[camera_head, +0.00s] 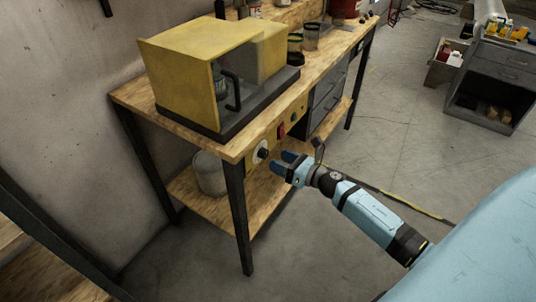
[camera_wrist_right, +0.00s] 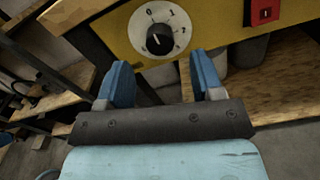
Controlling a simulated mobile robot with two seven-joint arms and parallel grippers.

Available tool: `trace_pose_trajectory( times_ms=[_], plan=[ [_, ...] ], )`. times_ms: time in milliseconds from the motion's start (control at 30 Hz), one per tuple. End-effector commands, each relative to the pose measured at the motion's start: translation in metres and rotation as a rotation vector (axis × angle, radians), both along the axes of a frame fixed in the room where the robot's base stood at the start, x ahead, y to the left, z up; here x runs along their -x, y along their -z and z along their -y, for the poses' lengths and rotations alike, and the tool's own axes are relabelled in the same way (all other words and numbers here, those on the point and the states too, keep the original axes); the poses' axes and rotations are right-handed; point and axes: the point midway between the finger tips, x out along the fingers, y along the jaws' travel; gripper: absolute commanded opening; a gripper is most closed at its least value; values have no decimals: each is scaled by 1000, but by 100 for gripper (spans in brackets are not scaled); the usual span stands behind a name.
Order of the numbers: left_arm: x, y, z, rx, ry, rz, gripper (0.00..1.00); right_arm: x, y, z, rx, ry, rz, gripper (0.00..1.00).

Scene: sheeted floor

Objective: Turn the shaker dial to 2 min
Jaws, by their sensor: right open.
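The shaker dial (camera_wrist_right: 159,37) is a black knob on a white round plate with numbers, set in a yellow panel. In the head view the dial (camera_head: 263,152) sits on the front of the bench below the yellow shaker box (camera_head: 192,77). My right gripper (camera_head: 285,163) is just right of the dial and apart from it. In the right wrist view my right gripper (camera_wrist_right: 165,80) has its blue fingers spread with nothing between them. The dial lies ahead of the fingertips, a little left of their middle. The knob's pointer is hard to read. My left gripper is out of view.
A red switch (camera_wrist_right: 264,11) sits right of the dial on the panel. A wooden workbench (camera_head: 130,95) bears the shaker, and a white bucket (camera_head: 210,173) stands on its lower shelf. Jars (camera_head: 310,37) stand farther back. The floor right of the bench is open.

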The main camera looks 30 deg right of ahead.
Motion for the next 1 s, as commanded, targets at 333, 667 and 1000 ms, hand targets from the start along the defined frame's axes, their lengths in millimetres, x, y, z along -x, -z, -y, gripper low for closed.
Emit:
trace_pose_trajectory(
  times_ms=[333,667,1000],
  plan=[
    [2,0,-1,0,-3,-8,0,-42,0,-18,-3,0,0,61],
    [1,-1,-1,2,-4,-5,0,-45,0,-19,-3,1,-1,61],
    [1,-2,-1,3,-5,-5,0,-45,0,-19,-3,0,-1,12]
  ],
)
